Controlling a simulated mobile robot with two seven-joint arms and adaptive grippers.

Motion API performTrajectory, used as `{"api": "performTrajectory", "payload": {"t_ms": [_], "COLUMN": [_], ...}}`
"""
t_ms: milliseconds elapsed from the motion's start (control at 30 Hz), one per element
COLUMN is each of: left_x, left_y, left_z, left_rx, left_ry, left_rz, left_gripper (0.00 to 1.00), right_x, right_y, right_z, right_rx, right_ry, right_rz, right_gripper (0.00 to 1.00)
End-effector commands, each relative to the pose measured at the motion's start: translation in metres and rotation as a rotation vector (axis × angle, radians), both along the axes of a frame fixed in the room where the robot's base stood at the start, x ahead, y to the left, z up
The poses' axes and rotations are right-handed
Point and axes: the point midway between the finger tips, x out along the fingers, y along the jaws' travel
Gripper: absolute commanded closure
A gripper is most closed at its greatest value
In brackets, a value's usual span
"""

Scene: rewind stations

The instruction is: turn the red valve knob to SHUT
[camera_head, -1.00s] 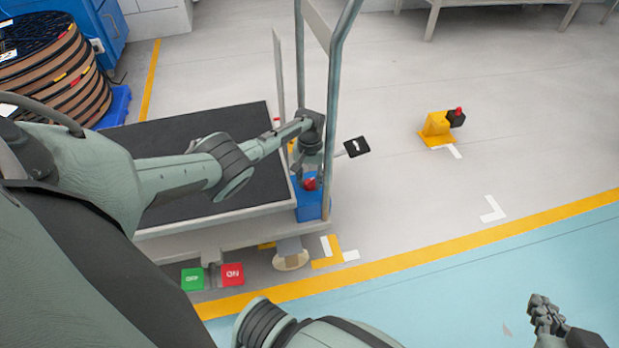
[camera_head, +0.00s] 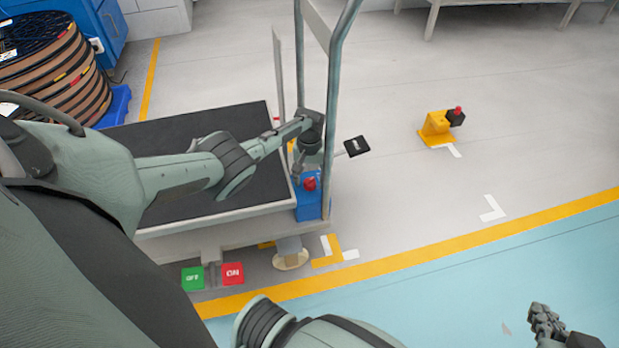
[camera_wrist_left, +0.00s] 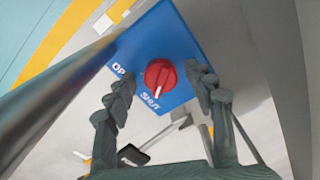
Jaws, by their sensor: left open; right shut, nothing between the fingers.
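The red valve knob (camera_head: 310,184) sits on a blue box (camera_head: 311,206) at the cart's right end. In the left wrist view the knob (camera_wrist_left: 160,75) is fully visible on the blue panel (camera_wrist_left: 188,62). Its white pointer mark faces down toward the word SHUT; a partly hidden "OP" label is at the left. My left gripper (camera_head: 304,178) is open beside the knob in the head view. In the wrist view its fingers (camera_wrist_left: 158,95) stand apart on either side of the knob, with gaps showing. My right gripper (camera_head: 541,318) is shut and empty at the lower right, far from the knob.
Grey upright posts (camera_head: 333,110) rise close to the box. A black tag (camera_head: 356,146) sticks out right of them. Green and red OFF and ON blocks (camera_head: 232,273) are at the cart's lower front. A yellow stand (camera_head: 437,128) is on open floor.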

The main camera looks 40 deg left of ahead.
Motion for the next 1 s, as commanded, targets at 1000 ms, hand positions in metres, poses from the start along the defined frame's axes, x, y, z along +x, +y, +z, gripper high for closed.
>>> {"api": "performTrajectory", "payload": {"t_ms": [1000], "left_x": [0.000], "left_y": [0.000], "left_z": [0.119], "left_rx": [0.000], "left_ry": [0.000], "left_rz": [0.000], "left_gripper": [0.46], "right_x": [0.000], "right_y": [0.000], "right_z": [0.000], "right_rx": [0.001], "right_ry": [0.000], "right_rz": [0.001], "right_gripper": [1.00]}}
